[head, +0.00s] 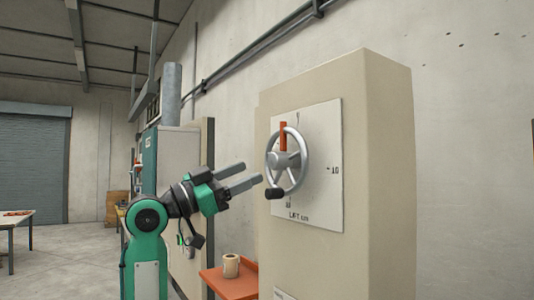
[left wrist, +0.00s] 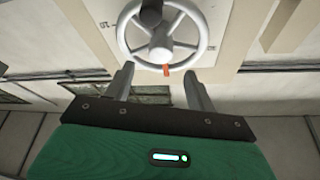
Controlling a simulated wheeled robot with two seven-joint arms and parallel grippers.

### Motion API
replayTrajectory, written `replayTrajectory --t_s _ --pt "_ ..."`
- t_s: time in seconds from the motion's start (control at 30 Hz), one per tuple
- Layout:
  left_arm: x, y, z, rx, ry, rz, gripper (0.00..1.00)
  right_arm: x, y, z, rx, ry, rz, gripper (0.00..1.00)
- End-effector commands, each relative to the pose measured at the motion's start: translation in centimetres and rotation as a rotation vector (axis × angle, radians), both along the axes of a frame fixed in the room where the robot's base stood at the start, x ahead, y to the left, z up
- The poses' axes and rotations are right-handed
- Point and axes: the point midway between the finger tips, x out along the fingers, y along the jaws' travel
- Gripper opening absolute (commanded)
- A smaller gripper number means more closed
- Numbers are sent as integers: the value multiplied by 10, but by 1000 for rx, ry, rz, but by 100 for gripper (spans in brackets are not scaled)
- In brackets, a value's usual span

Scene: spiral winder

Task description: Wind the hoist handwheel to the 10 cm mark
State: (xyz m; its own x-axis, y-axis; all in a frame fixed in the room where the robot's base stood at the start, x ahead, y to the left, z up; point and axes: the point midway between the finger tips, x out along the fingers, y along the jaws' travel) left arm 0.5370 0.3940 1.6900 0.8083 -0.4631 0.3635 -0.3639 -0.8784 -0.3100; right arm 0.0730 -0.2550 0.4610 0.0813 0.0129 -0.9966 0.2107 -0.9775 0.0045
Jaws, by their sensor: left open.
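The grey spoked handwheel (head: 300,158) is mounted on a white panel (head: 329,125) on the beige cabinet. Its black handle knob (head: 274,193) is at the lower left of the rim. A red pointer (head: 283,136) stands upright at the top of the wheel. The 10 mark (head: 334,169) is on the panel's right side, with LIFT lettering below the wheel. My left gripper (head: 253,172) is open and empty, left of the wheel, its fingers towards it. In the left wrist view, its fingers (left wrist: 158,72) are spread below the wheel (left wrist: 201,32) and the knob (left wrist: 151,13) is at the top.
The beige cabinet (head: 390,170) fills the right middle. A low orange shelf (head: 237,283) bearing a cream cup (head: 231,266) is below my left gripper. A grey-green cabinet (head: 178,160) stands behind my left arm. A table (head: 14,220) is far left.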

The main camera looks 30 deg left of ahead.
Motion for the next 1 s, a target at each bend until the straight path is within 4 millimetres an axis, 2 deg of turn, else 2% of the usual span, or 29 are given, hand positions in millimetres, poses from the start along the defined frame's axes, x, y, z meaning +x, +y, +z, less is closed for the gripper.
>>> replayTrajectory --t_s 0.03,0.1,0.33,0.77,0.87,1.0 --pt "9 -6 10 -3 0 -5 56 3 1 12 1 -4 0 36" --pt "19 -11 14 -3 3 -4 56 6 0 19 1 -8 1 36" --pt "44 -25 22 -2 2 -2 56 10 -6 33 -6 -12 2 36" --pt "51 -29 22 -1 0 1 56 9 -12 36 -12 -11 4 36" --pt "51 -29 22 -1 0 1 41 9 -12 36 -12 -11 3 36" --pt "51 -29 22 -1 0 1 13 8 -12 36 -12 -10 3 36"
